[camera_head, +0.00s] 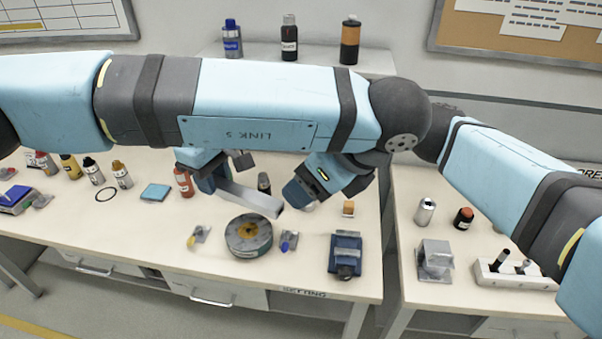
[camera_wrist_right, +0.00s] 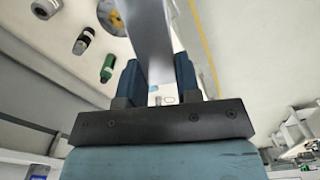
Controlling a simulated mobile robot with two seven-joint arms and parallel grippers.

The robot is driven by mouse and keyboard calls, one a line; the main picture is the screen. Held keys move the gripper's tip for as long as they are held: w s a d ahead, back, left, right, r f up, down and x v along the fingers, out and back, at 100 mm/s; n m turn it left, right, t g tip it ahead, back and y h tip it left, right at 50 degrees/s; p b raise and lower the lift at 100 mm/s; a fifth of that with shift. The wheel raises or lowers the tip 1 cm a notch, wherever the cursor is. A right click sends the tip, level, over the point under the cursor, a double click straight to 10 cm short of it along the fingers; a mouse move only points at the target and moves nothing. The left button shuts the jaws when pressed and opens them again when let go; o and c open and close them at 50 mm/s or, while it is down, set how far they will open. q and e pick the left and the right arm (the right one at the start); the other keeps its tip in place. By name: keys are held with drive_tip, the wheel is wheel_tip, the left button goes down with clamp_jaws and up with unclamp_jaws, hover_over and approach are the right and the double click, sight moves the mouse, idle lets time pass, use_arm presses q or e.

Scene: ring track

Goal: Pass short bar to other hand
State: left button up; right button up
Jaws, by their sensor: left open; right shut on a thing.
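The short bar (camera_head: 252,198) is a plain grey square bar held above the table in the head view. My right gripper (camera_head: 212,178) is shut on its left end. In the right wrist view the bar (camera_wrist_right: 150,45) stands between the two blue fingers of this gripper (camera_wrist_right: 158,80) and extends away from them. My left gripper (camera_head: 297,196) is close to the bar's free right end in the head view. It is open and nothing shows in it. Its fingers are partly hidden, and I cannot tell whether they touch the bar.
A round grey-green disc (camera_head: 248,236) lies on the table below the bar. A blue vise-like block (camera_head: 345,255) is to its right. A red bottle (camera_head: 184,182) stands near my right gripper. My left arm hides much of the table's back. A second table (camera_head: 470,315) is at right.

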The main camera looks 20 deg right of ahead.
sight(258, 198)
use_arm(q)
drive_tip(key=shift+n+t+y, duration=0.6)
drive_tip(key=shift+n+t, duration=0.1)
drive_tip(key=x, duration=0.8)
drive_tip(key=r+x, duration=0.1)
drive_tip(key=x, duration=0.4)
drive_tip(key=shift+w+a, duration=0.35)
drive_tip(key=shift+w, duration=0.05)
drive_tip(key=shift+c, duration=0.3)
drive_tip(key=c, duration=1)
drive_tip(key=shift+c, duration=0.4)
use_arm(e)
drive_tip(key=o, duration=1)
drive_tip(key=shift+o, duration=0.2)
